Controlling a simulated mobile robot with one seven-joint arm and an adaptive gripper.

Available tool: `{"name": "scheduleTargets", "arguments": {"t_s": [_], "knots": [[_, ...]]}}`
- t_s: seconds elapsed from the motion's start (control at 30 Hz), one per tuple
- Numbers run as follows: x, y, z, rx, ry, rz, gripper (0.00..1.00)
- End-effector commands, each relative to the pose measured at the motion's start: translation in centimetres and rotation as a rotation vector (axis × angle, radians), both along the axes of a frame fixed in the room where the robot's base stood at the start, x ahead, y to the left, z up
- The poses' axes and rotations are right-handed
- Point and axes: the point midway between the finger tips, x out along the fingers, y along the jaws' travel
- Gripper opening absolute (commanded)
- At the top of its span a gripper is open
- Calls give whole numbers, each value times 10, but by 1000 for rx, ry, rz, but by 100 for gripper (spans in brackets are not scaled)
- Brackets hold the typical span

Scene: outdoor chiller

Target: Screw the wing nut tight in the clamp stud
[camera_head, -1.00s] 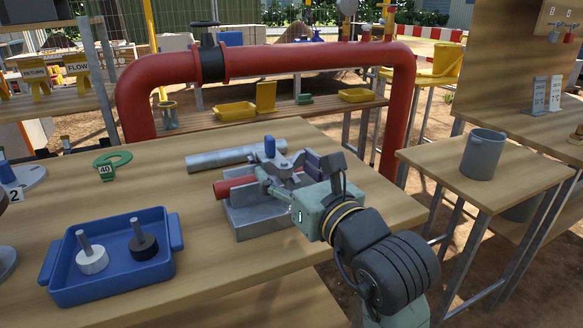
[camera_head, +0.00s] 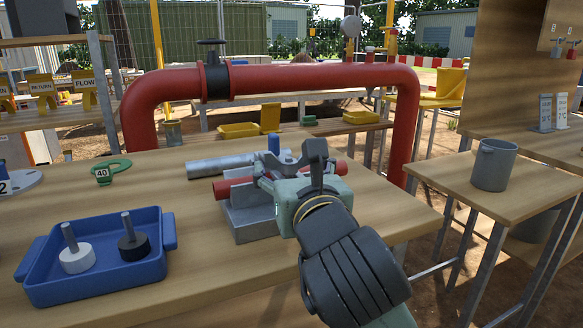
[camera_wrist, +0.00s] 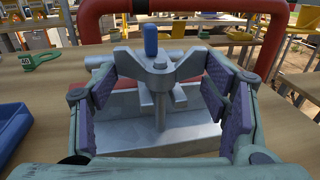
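The clamp (camera_head: 250,226) is a grey block on the wooden bench, with a red pipe (camera_head: 222,188) lying in it. In the wrist view a grey hub (camera_wrist: 160,68) with two spreading arms sits over an upright grey stud (camera_wrist: 159,112). A blue upright tab (camera_wrist: 150,40) rises at the hub. Whether the pads touch the arms is unclear. In the head view my wrist hides part of the clamp.
A blue tray (camera_head: 100,291) with a white and a black knobbed piece stands at the front left. A grey pipe (camera_head: 205,168) lies behind the clamp. A large red pipe arch (camera_head: 290,79) stands behind the bench. A grey bucket (camera_head: 492,168) is on the right table.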

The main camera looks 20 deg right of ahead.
Motion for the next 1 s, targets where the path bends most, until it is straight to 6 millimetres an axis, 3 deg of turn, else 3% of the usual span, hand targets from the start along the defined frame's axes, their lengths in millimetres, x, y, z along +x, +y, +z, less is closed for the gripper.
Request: {"name": "scheduleTargets", "arguments": {"t_s": [0.3,0.53,0.7,1.0], "knots": [[0,0,2,-1,-6,0,89],[0,0,2,-1,-8,0,90],[0,0,2,-2,-8,0,100],[-1,0,2,-2,-9,0,100]]}}
